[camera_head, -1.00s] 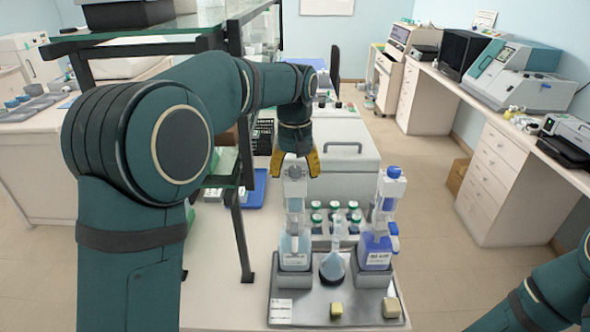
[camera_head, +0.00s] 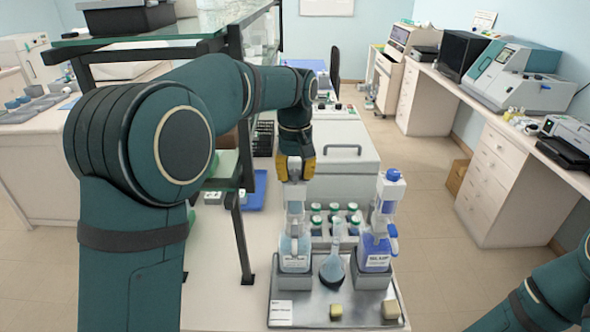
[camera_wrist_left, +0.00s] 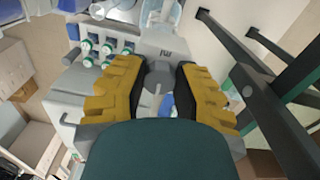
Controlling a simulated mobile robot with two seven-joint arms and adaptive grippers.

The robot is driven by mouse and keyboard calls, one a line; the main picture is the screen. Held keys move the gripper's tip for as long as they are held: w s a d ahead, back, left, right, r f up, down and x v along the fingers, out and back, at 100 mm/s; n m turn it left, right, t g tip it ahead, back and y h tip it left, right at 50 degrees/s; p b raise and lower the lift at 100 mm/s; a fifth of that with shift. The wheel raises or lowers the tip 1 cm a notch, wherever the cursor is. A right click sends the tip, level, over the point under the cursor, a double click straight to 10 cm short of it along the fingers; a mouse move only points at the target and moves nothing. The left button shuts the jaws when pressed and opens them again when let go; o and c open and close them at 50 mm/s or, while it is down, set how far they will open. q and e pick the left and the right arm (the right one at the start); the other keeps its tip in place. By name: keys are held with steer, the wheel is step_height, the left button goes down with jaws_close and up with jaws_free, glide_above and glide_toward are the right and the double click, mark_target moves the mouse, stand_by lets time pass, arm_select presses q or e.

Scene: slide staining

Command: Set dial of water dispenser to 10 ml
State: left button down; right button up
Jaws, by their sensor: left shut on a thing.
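The water dispenser (camera_head: 295,235) is the left bottle with a grey top and pale blue liquid, upright in a holder on the grey metal tray (camera_head: 330,313). My left gripper (camera_head: 295,172) comes from above with its yellow fingers shut on the grey dial at the dispenser's top. The dial (camera_wrist_left: 158,78) shows between the two yellow fingers in the left wrist view. The fingers hide most of the dial in the head view, and I cannot read its setting. My right arm shows at the lower right edge, but its gripper is out of view.
A dispenser with blue liquid (camera_head: 376,245) stands to the right on the same tray, with a round flask (camera_head: 332,266) between them. Several green-capped bottles (camera_head: 334,210) stand behind. A dark shelf post (camera_head: 241,225) rises close on the left.

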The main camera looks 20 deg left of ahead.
arm_select(q)
steer(key=n+p, duration=0.1)
steer(key=n, duration=0.1)
steer(key=shift+n, duration=0.3)
steer(key=n, duration=0.2)
steer(key=shift+d+n+p, duration=0.1)
steer(key=shift+n+p, duration=0.2)
steer(key=n, duration=0.6)
steer(key=shift+w, duration=0.15)
steer(key=n, duration=0.5)
steer(key=shift+w, duration=0.1)
steer(key=shift+n, duration=0.4)
steer(key=c, duration=0.7)
jaws_free()
steer(key=shift+o, duration=0.2)
